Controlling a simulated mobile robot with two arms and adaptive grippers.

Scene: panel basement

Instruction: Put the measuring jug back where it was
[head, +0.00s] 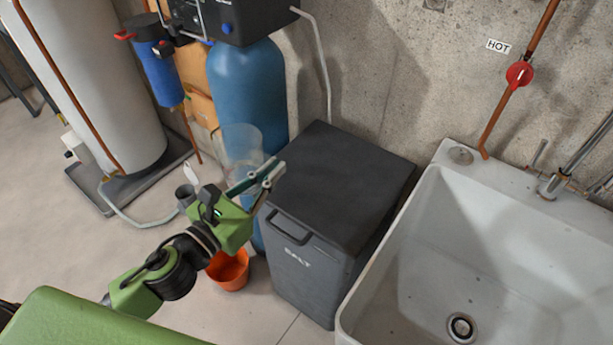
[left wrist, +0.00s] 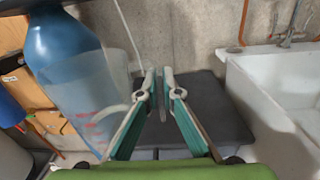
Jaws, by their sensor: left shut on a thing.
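The measuring jug (head: 240,146) is clear and see-through, and shows in front of the blue tank in the head view. My left gripper (head: 268,174) is shut on the jug, held in the air at the left side of the dark salt bin's lid (head: 340,165). In the left wrist view the jug (left wrist: 92,122) is a faint clear shape with reddish marks, left of the fingers. The left gripper (left wrist: 160,88) has its fingertips close together there, with a thin clear part between them. My right gripper is not in view.
A white sink (head: 400,270) stands right of the salt bin (head: 305,262). The blue tank (head: 250,95) stands behind the jug. An orange bucket (head: 229,270) is on the floor below my left gripper. The bin's lid is clear.

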